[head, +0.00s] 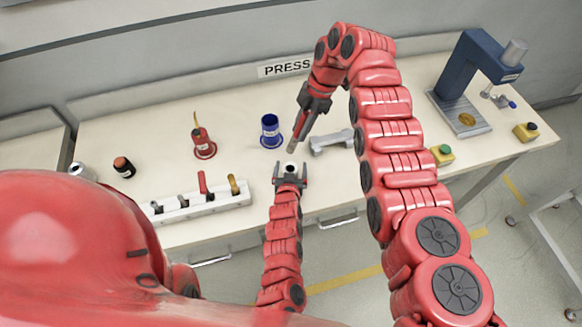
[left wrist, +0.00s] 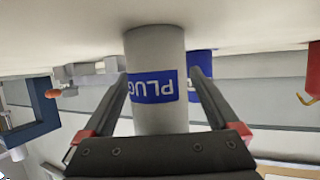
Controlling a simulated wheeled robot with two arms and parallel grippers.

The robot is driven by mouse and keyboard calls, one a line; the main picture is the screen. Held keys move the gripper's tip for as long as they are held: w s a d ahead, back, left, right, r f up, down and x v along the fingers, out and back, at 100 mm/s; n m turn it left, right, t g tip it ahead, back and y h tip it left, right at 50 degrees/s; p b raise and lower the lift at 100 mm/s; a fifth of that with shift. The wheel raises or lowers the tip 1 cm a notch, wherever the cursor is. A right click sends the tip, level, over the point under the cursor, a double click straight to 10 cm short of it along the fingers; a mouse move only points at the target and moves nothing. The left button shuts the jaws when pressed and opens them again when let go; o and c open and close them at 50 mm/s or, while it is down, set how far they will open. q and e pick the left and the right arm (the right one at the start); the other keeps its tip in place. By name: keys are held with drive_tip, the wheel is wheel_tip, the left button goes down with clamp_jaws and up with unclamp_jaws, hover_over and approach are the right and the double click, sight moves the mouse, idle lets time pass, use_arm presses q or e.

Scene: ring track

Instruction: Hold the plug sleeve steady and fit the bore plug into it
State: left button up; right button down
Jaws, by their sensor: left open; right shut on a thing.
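The plug sleeve is a pale cylinder (head: 290,165) standing upright near the table's front middle. In the left wrist view the sleeve (left wrist: 157,62) carries a blue PLUG label, which appears upside down. My left gripper (head: 290,173) is open, with one finger on each side of the sleeve; I cannot tell whether they touch it. My right gripper (head: 304,118) is shut on a slim grey-brown piece, seemingly the bore plug (head: 293,146). It points down, just above and behind the sleeve, apart from it. The gripped part of the plug is hidden.
A blue cup (head: 270,138) stands behind the sleeve, and a grey block (head: 332,142) lies to its right. A red holder (head: 204,148) and a white tool rack (head: 165,216) are to the left.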

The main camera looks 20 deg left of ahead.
sight(291, 150)
use_arm(q)
drive_tip(key=c, duration=1.5)
drive_tip(key=shift+o, duration=0.2)
use_arm(e)
drive_tip(key=shift+s+a+r+t+h, duration=0.4)
drive_tip(key=shift+a+t+h, duration=0.1)
drive_tip(key=shift+a+h, duration=0.2)
drive_tip(key=shift+s+a+r+t+h, duration=0.4)
drive_tip(key=shift+s+t+h, duration=0.2)
drive_tip(key=shift+t+h, duration=0.25)
wheel_tip(291, 150, down, 10)
drive_tip(key=shift+r, duration=0.15)
